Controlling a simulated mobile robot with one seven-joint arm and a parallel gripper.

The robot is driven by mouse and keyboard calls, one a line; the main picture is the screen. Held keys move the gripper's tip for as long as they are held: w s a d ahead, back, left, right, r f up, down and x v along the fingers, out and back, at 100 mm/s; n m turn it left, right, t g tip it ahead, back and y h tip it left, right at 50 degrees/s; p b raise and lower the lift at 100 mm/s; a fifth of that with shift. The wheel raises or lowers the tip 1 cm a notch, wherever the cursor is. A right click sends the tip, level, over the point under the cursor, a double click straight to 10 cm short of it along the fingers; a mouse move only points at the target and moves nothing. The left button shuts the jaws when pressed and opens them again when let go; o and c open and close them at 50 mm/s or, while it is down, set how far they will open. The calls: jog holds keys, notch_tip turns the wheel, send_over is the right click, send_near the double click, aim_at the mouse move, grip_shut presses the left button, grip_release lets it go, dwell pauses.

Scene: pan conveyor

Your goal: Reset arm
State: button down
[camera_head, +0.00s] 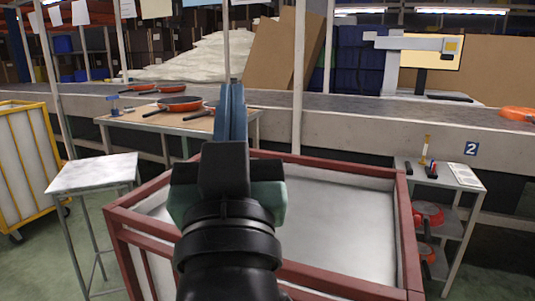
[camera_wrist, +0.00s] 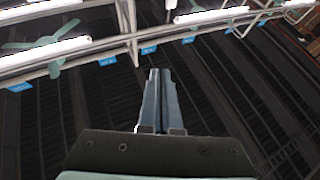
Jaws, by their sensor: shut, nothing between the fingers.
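My gripper (camera_head: 231,100) is held up in front of my body, over the red-framed bin, with its blue fingers pointing away and upward. The fingers are closed together and hold nothing. In the wrist view my gripper (camera_wrist: 161,75) shows both fingers side by side against the dark ceiling. My arm's wrist hides part of the bin and a little of the table behind it.
A red-framed bin (camera_head: 411,240) with a pale inside stands right ahead. A wooden table (camera_head: 150,117) with orange pans (camera_head: 180,103) is behind it, before the conveyor (camera_head: 350,106). A small stool (camera_head: 95,172) is left; a shelf cart (camera_head: 450,187) with red pans is right.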

jog(key=s+d+r+m+t+h, duration=0.15)
jog(key=s+d+r+t, duration=0.25)
jog(key=s+r, duration=0.6)
notch_tip(320, 180, up, 36)
jog(key=w+p, duration=0.2)
jog(key=p, duration=3.6)
jog(key=shift+a+r+g, duration=0.2)
jog(key=shift+a+g, duration=0.1)
jog(key=shift+s+n, duration=0.1)
jog(key=shift+n, duration=0.15)
